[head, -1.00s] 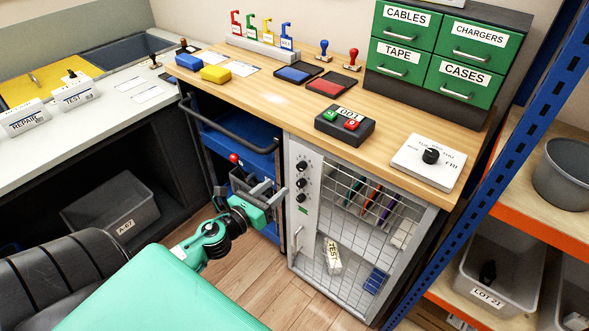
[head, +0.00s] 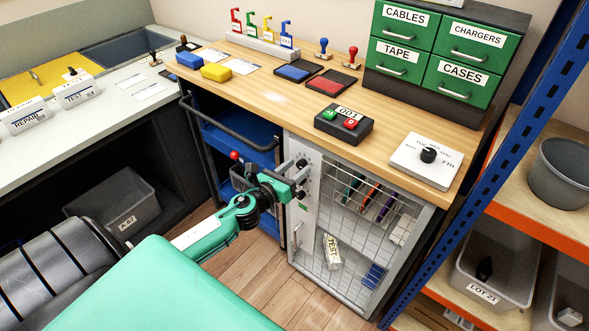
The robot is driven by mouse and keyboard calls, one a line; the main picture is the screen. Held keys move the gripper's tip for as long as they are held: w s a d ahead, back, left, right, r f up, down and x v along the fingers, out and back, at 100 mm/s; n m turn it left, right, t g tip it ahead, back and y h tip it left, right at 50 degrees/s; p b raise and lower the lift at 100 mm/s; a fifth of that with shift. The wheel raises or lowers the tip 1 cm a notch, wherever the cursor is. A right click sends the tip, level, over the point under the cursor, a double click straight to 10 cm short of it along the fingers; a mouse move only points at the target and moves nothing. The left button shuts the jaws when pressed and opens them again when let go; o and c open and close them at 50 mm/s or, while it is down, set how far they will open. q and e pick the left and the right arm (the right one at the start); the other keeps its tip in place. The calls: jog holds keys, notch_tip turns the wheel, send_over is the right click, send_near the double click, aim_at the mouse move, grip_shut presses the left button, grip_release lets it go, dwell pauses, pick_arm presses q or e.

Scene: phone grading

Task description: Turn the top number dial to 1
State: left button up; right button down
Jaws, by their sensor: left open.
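Several black dials sit in a column on the grey front strip (head: 311,182) of the wire-fronted cabinet below the wooden counter. The top number dial (head: 302,163) shows beside my left gripper (head: 292,175). The gripper's fingers are open in front of the upper dials and cover part of them. I cannot tell whether a finger touches the top dial. The number markings are too small to read. The lowest dial (head: 300,195) is partly hidden near the lower finger. My right gripper is not in view.
A white day-of-week panel with a black knob (head: 428,154) and a black box with green and red buttons (head: 344,124) stand on the counter. A blue cart with a dark handle (head: 235,139) stands left of the cabinet. The blue rack post (head: 470,185) rises at the right.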

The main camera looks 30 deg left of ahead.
pick_arm(q)
jog(key=c, duration=1)
